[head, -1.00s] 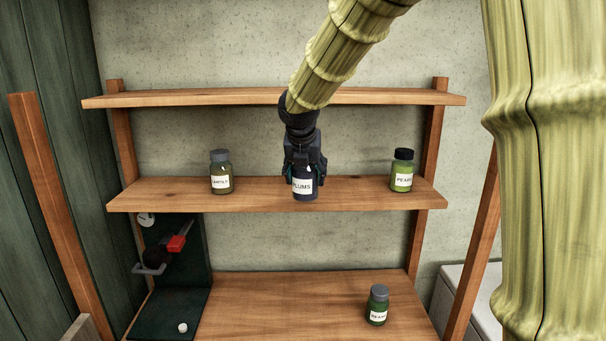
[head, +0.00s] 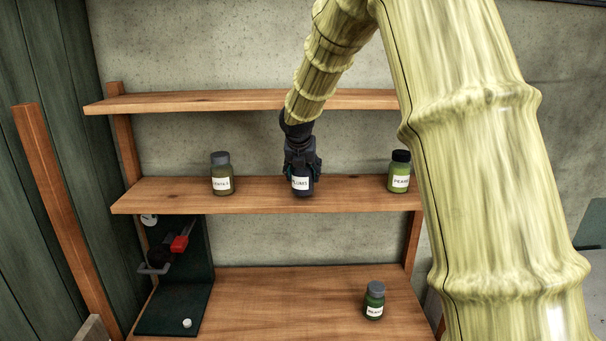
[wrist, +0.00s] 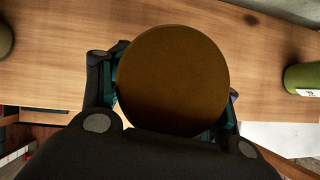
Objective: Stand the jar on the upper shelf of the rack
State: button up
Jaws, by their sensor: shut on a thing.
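The jar (head: 301,184) is dark blue with a white label that seems to read PLUMS. My gripper (head: 302,172) is shut on it from above and holds it upright at the middle board of the rack (head: 255,192), between two other jars. I cannot tell whether its base touches the board. In the wrist view the jar's round brown lid (wrist: 173,75) fills the space between the fingers and hides the body below. A higher board (head: 200,101) runs above and behind my gripper.
A brownish jar (head: 222,175) stands left on the middle board and a green PEARS jar (head: 399,172) stands right. Another green jar (head: 375,300) stands on the bottom board (head: 270,300). A dark stand with a red part (head: 180,243) is at lower left. My arm hides the rack's right end.

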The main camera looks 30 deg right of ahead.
jog(key=shift+w+f+p, duration=0.15)
jog(key=shift+f+p, duration=0.25)
jog(key=shift+f, duration=0.55)
jog(key=o, duration=1.3)
jog(key=shift+f, duration=0.1)
jog(key=b+v, duration=0.3)
jog(key=v, duration=0.5)
jog(key=shift+d+f, duration=0.1)
